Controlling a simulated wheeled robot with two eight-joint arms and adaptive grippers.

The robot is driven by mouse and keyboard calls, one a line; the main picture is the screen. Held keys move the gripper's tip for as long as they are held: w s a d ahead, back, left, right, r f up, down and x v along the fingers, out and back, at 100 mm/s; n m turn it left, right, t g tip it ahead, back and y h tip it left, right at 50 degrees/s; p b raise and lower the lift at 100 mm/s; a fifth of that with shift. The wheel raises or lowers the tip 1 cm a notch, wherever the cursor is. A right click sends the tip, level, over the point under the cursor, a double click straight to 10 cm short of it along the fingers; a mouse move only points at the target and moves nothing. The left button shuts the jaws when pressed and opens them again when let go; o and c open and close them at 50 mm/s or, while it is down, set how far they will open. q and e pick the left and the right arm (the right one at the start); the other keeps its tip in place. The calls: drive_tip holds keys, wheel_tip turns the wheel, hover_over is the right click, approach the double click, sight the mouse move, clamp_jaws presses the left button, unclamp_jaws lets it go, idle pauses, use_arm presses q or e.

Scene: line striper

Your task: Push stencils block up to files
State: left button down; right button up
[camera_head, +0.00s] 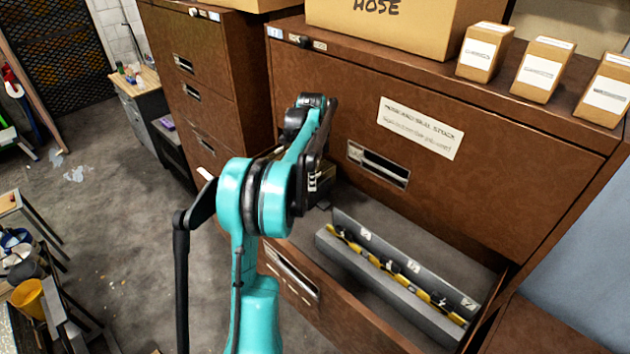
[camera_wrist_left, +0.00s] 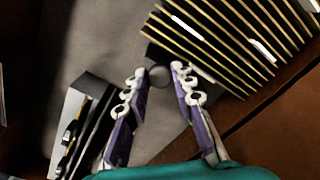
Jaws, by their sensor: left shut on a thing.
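In the left wrist view, my left gripper (camera_wrist_left: 160,76) has its two purple fingers with white ringed tips on either side of a small dark block with a round grey knob, which I take to be the stencils block (camera_wrist_left: 158,52). The fingers are closed on it. The block is at the near edge of the files (camera_wrist_left: 215,40), a row of dark sheets with yellowish edges; I cannot tell whether they touch. My right gripper is not in view.
The drawer holds a long grey tray (camera_head: 345,220) with yellow-and-black items and white labels, lying to the right of my arm. The brown cabinet (camera_head: 490,170) rises behind. Small labelled cartons (camera_head: 540,70) and a large HOSE box (camera_head: 390,25) stand on top.

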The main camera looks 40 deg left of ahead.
use_arm(q)
drive_tip(key=shift+a+r, duration=0.1)
drive_tip(key=shift+a, duration=0.1)
drive_tip(key=c, duration=1.5)
unclamp_jaws()
drive_tip(key=shift+c, duration=0.2)
drive_tip(key=shift+a, duration=0.15)
wheel_tip(320, 180, up, 12)
drive_tip(key=shift+s, duration=0.1)
